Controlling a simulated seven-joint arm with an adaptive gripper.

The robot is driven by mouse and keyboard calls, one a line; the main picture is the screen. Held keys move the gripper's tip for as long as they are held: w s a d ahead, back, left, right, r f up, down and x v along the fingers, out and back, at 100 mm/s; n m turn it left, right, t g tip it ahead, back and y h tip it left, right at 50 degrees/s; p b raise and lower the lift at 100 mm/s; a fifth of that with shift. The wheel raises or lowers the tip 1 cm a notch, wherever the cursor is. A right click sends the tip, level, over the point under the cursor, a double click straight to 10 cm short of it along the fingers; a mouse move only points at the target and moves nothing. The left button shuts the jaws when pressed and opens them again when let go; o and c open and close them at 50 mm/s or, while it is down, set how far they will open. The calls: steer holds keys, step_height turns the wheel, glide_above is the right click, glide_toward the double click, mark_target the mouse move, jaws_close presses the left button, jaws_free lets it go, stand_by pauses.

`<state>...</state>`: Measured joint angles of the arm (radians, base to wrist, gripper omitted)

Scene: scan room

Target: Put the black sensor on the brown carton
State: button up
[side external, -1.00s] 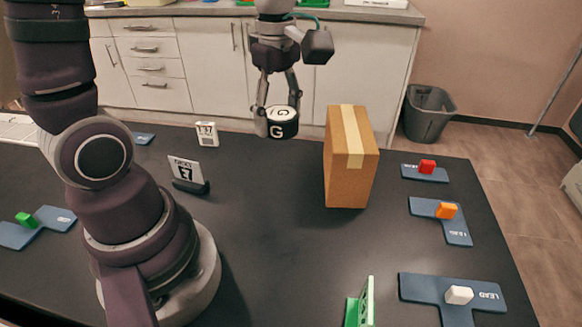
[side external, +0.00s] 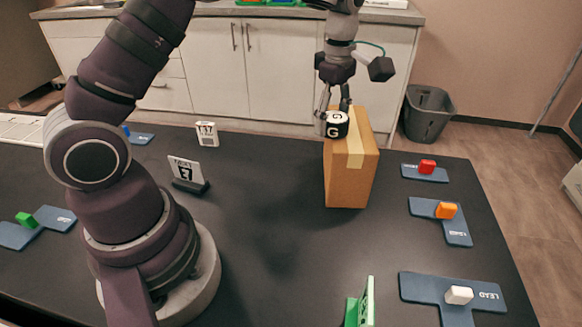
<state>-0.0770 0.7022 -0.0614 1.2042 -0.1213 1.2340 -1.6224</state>
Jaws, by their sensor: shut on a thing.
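The black sensor (side external: 337,131) is a short black cylinder with a white top and a white "G" on its side. My gripper (side external: 335,114) is shut on it, fingers pointing down. The brown carton (side external: 348,182) stands upright on the dark table, with a pale tape strip over its top and front. The sensor overlaps the carton's upper left part in the picture. I cannot tell whether it touches the carton's top or hangs just above it.
Blue plates with a red block (side external: 427,166), an orange block (side external: 446,210) and a white block (side external: 459,295) lie at the right. A card in a stand (side external: 188,174) and a white card (side external: 207,134) stand left. A green upright piece (side external: 361,305) is at the front. The middle table is clear.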

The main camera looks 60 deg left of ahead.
mark_target(333, 116)
steer(key=shift+f, duration=0.15)
steer(key=o, duration=1.2)
step_height(333, 116, up, 8)
steer(key=shift+f, duration=0.2)
steer(key=s+r+m+t, duration=0.2)
steer(key=s+r+m, duration=0.35)
steer(key=m, duration=0.25)
steer(key=s+f+m+t, duration=0.1)
steer(key=s+m, duration=0.2)
steer(key=m, duration=0.1)
steer(key=s+d+f+m+t, duration=0.1)
steer(key=s+f+m, duration=0.1)
steer(key=s+m, duration=0.2)
steer(key=s+d+f+m+t, duration=0.1)
steer(key=s+f+m, duration=0.1)
steer(key=s+m, duration=0.1)
steer(key=shift+s+f+m+t, duration=0.15)
steer(key=shift+s+m+t, duration=0.15)
steer(key=shift+m, duration=0.3)
